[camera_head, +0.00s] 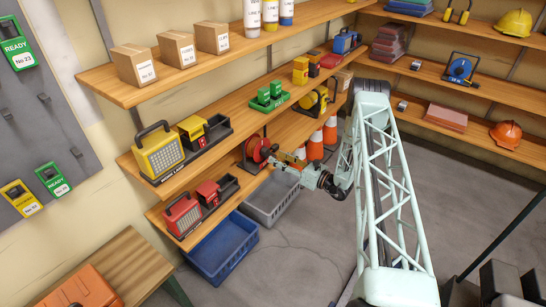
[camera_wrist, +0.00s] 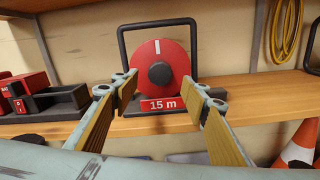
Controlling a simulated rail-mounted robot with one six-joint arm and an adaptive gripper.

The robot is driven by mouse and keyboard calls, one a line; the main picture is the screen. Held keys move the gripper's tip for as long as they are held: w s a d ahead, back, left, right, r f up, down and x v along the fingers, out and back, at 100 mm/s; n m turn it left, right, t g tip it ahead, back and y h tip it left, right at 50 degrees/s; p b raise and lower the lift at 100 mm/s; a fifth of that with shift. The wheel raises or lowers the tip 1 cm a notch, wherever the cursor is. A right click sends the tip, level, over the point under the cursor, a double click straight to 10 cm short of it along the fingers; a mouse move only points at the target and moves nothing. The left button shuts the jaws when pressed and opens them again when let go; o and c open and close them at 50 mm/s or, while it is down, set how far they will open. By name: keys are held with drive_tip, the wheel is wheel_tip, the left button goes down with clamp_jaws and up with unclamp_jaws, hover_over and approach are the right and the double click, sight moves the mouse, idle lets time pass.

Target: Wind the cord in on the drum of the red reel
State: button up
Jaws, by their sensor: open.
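The red reel (camera_wrist: 178,58) stands upright on the lower wooden shelf, straight ahead in the wrist view. It has a round red face with a white mark at the top, a dark central knob (camera_wrist: 160,73), a black frame and a "15 m" label. In the head view the reel (camera_head: 259,148) is partly hidden. My gripper (camera_wrist: 163,92) is open and empty, its two yellow-padded fingers spread in front of the reel's lower part. In the head view my gripper (camera_head: 277,160) is just right of the reel. I cannot make out any loose cord.
A red lamp (camera_head: 183,215) and a red charger in a black tray (camera_head: 229,188) stand left on the same shelf. Orange cones (camera_head: 315,146) stand to the right. A grey crate (camera_head: 272,200) and a blue crate (camera_head: 222,250) are on the floor below. A yellow coil (camera_wrist: 284,30) hangs behind.

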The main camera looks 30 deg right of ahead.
drive_tip(key=shift+v, duration=2.75)
